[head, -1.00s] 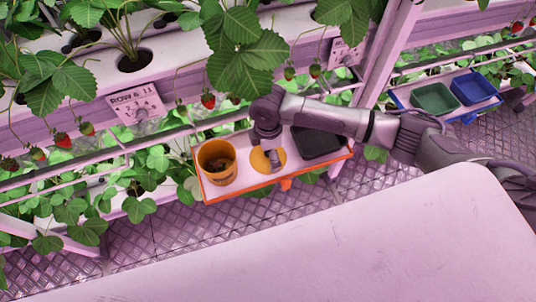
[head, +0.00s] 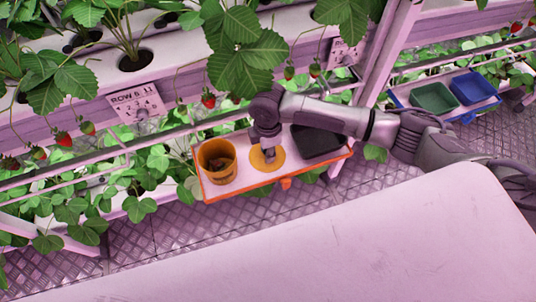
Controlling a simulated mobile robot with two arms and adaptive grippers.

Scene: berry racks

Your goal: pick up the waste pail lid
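The waste pail lid (head: 260,165) is a flat yellow-orange disc lying on the orange-rimmed tray shelf. My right gripper (head: 270,157) points down over the lid, its fingertips at the lid's middle and hiding part of it. I cannot tell whether the fingers touch the lid or are closed. The orange-brown waste pail (head: 217,174) stands open to the left of the lid, with something dark inside. My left gripper is not in view.
A black bin (head: 318,143) sits on the same tray (head: 245,189), right of the lid under my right arm. Green (head: 435,98) and blue (head: 474,88) bins stand on another tray at right. Strawberry leaves hang above my gripper. A pale flat surface (head: 300,240) fills the foreground.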

